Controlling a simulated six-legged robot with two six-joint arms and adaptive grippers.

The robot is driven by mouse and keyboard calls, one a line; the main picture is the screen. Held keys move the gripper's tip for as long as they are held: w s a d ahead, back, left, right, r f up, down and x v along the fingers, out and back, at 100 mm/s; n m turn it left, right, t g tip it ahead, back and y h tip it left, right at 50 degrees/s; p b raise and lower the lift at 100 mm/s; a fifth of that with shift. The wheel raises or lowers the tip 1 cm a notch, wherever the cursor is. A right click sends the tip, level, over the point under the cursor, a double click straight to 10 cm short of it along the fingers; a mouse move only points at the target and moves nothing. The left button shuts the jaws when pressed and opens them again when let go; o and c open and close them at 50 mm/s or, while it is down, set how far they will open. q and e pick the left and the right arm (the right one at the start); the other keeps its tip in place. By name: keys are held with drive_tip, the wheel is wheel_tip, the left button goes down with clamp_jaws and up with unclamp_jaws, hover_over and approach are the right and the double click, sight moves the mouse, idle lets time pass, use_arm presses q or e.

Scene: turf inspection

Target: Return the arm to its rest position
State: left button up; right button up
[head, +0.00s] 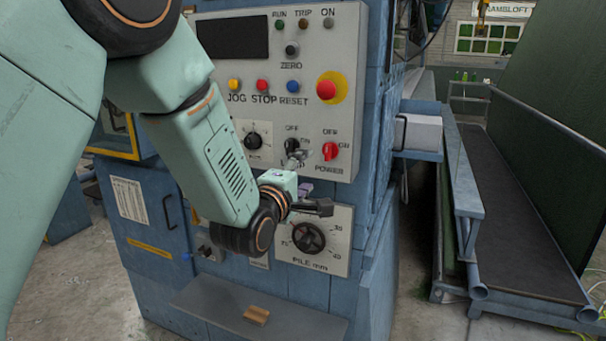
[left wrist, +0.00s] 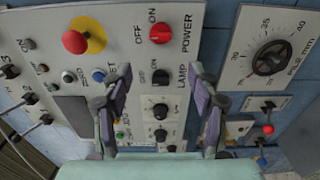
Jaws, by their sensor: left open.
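My left arm (head: 180,120) comes in from the upper left of the head view and reaches out to the blue machine. Its gripper (head: 312,196) is in front of the control panel, between the lamp switch above and the pile dial (head: 308,238) below. In the left wrist view the gripper (left wrist: 160,82) has its two fingers spread apart, with nothing between them. The panel (left wrist: 122,35) shows behind and between the fingers. I cannot tell how far the fingertips are from it. My right gripper is not in view.
The panel carries a red power knob (head: 330,151), a red emergency button (head: 326,89) and several smaller buttons. A shelf (head: 205,300) with a small wooden block (head: 256,315) juts out below. A railed dark ramp (head: 510,190) stands at the right.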

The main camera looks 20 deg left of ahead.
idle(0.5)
use_arm(q)
drive_tip(key=s+f+m+g+b, duration=0.2)
drive_tip(key=s+f+m+g, duration=0.35)
drive_tip(key=f, duration=0.85)
drive_tip(key=s+f+m+g+b, duration=0.25)
drive_tip(key=s+f+m, duration=0.6)
drive_tip(key=f, duration=0.55)
drive_tip(key=s+f+m+g+b, duration=0.1)
drive_tip(key=s+f+g+b, duration=0.2)
drive_tip(key=s+f, duration=0.9)
drive_tip(key=s+f+m+g+b, duration=0.2)
drive_tip(key=s+f+g+b, duration=0.2)
drive_tip(key=s+f, duration=0.9)
drive_tip(key=s+g, duration=0.3)
drive_tip(key=s, duration=0.3)
drive_tip(key=shift+f+y+b, duration=0.2)
drive_tip(key=shift+y+b, duration=0.1)
drive_tip(key=c, duration=0.4)
drive_tip(key=shift+a, duration=0.1)
drive_tip(key=shift+c, duration=0.4)
